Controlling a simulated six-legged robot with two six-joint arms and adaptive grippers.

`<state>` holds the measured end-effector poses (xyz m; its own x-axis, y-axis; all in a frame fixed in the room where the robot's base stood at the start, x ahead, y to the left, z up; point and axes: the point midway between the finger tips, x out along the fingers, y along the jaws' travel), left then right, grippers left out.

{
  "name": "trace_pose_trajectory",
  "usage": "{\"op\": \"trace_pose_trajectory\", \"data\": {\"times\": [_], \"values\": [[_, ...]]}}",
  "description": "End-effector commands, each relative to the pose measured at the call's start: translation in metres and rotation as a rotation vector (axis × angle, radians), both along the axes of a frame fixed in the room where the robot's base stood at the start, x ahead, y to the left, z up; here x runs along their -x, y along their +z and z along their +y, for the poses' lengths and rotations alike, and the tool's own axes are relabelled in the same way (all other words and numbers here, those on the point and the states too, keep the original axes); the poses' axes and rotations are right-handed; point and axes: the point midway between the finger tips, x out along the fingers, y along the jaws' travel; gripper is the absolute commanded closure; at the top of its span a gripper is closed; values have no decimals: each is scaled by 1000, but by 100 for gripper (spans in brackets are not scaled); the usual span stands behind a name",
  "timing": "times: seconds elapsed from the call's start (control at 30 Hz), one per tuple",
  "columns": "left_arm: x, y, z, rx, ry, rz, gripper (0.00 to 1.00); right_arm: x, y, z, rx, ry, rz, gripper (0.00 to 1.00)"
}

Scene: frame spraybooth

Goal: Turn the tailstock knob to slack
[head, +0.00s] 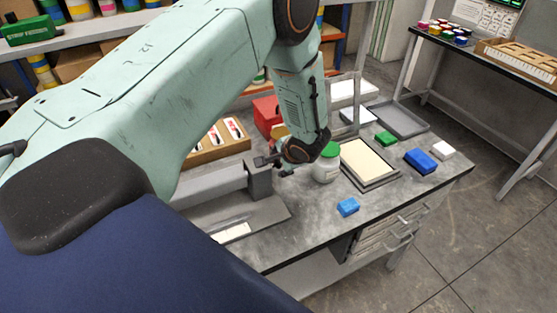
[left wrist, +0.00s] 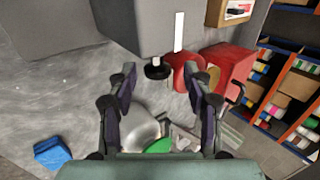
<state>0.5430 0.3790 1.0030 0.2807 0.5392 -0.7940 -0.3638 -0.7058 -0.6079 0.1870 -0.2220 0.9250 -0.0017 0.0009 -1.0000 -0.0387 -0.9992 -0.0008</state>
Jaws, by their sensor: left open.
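The tailstock (head: 259,181) is a grey block at the right end of a grey machine bed on the bench. It also shows at the top of the left wrist view (left wrist: 152,25). Its dark knob (left wrist: 157,69) sticks out of the block's end face on a short shaft. In the head view the knob (head: 264,161) is small and partly crowded by my gripper. My left gripper (head: 287,152) is beside the tailstock's right end. In the left wrist view its open fingers (left wrist: 161,72) stand on either side of the knob, apart from it. My right gripper is not in view.
A white bottle with a green lid (head: 326,165) stands close to the right of my gripper. A blue block (head: 347,207) lies near the front edge. A red bin (head: 267,115) and a wooden tray (head: 222,142) are behind. A framed cream panel (head: 368,162) lies to the right.

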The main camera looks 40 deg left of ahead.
Motion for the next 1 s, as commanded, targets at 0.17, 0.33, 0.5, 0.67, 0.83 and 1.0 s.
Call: {"op": "trace_pose_trajectory", "data": {"times": [0.17,0.33,0.5,0.67,0.83,1.0], "values": [[-3,-9,6,0,0,0,49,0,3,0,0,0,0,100],[-3,-10,7,0,-1,1,49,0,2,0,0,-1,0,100],[-3,-10,7,0,-1,1,54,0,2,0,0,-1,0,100],[-3,-10,7,1,-1,1,68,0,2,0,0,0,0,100],[-3,-10,7,0,-1,1,82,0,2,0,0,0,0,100],[-3,-10,6,1,-1,0,97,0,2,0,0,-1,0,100]]}}
